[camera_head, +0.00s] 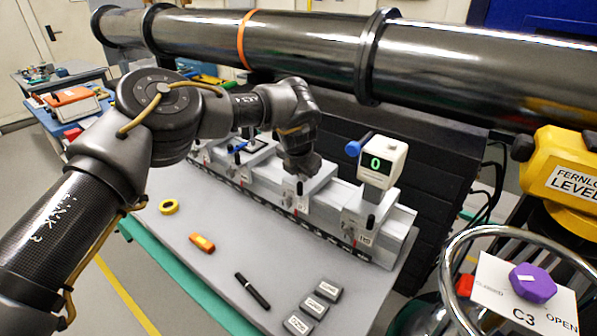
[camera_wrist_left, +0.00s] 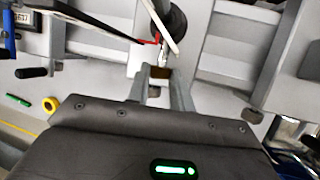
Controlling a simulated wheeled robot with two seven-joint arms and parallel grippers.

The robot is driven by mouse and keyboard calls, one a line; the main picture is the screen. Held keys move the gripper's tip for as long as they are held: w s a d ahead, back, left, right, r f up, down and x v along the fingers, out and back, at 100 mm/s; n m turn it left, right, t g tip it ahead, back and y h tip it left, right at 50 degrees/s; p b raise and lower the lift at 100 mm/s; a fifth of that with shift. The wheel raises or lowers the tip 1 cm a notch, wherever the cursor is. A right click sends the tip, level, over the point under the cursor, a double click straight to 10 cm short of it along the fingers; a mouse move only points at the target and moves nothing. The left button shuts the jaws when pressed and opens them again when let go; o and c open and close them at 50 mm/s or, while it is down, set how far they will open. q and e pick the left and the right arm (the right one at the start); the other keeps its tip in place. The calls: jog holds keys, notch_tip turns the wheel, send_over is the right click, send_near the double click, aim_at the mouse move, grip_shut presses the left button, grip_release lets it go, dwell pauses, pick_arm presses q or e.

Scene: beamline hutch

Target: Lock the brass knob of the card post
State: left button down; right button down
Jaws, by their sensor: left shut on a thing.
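My left arm reaches over the bench rail in the head view, and its gripper (camera_head: 302,166) points down and away at the middle of the rail. Its fingers are hidden there behind the wrist. In the left wrist view the gripper (camera_wrist_left: 160,77) has its two fingers close together, shut on a small brass knob (camera_wrist_left: 160,72). A dark round part and a thin pale card-like piece (camera_wrist_left: 162,32) with a red edge stand just beyond the fingertips. Most of the card post is hidden in the head view. My right gripper is not in view.
A carriage with a green-lit "0" display (camera_head: 376,163) stands right of the gripper. A large dark pipe (camera_head: 310,45) runs behind.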

pick_arm(q)
jog(key=c, duration=1.5)
grip_release()
jog(key=shift+r, duration=0.1)
jog(key=shift+s+r, duration=0.2)
jog(key=shift+r, duration=0.15)
jog(key=b+v, duration=0.2)
jog(key=v, duration=0.7)
jog(key=shift+s+r, duration=0.25)
jog(key=shift+r, duration=0.1)
